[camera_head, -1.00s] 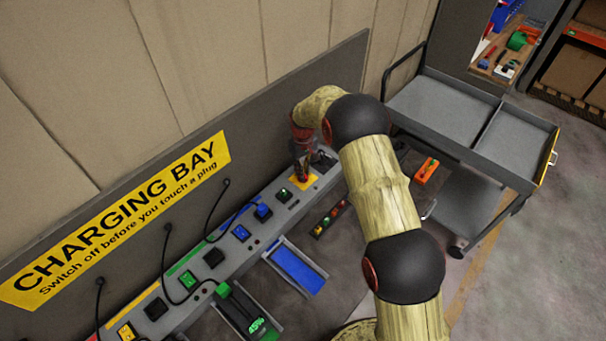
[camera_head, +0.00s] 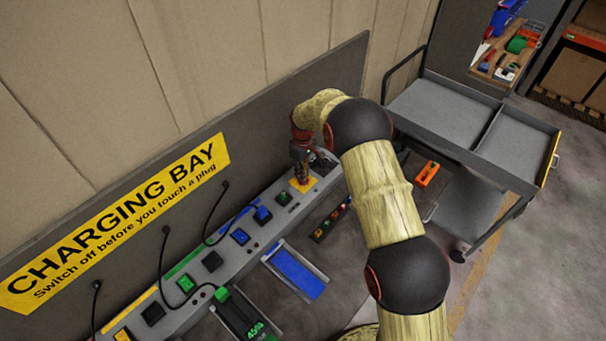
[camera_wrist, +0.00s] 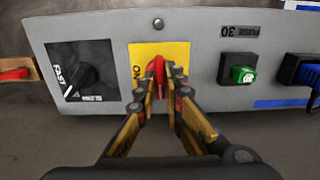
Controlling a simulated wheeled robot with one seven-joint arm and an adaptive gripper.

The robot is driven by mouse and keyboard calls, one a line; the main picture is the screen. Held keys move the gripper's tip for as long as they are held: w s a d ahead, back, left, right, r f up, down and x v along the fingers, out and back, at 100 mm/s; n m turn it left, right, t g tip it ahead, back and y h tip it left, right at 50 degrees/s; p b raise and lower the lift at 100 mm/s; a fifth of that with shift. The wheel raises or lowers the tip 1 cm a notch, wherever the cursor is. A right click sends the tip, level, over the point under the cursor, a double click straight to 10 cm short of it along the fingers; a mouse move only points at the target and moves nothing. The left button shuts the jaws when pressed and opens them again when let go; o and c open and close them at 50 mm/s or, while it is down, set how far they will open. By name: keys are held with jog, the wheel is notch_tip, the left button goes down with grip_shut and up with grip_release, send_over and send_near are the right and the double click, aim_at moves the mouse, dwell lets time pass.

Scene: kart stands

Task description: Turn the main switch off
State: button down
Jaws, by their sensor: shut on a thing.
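The main switch is a red knob (camera_wrist: 155,66) on a yellow plate (camera_wrist: 172,50) of the grey panel in the wrist view. The letters ON show on the plate, left of the knob. My gripper (camera_wrist: 158,84) is shut on the red knob, with one finger on each side; the fingers hide its lower part. In the head view the yellow plate (camera_head: 305,187) is at the far right end of the panel, under my gripper (camera_head: 302,180), and the knob cannot be made out.
A black rotary knob marked FAST (camera_wrist: 88,74) sits left of the yellow plate. A grey cart (camera_head: 440,108) stands right of my arm.

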jog(key=shift+w, duration=0.1)
jog(key=c, duration=1.9)
grip_release()
notch_tip(320, 180, up, 12)
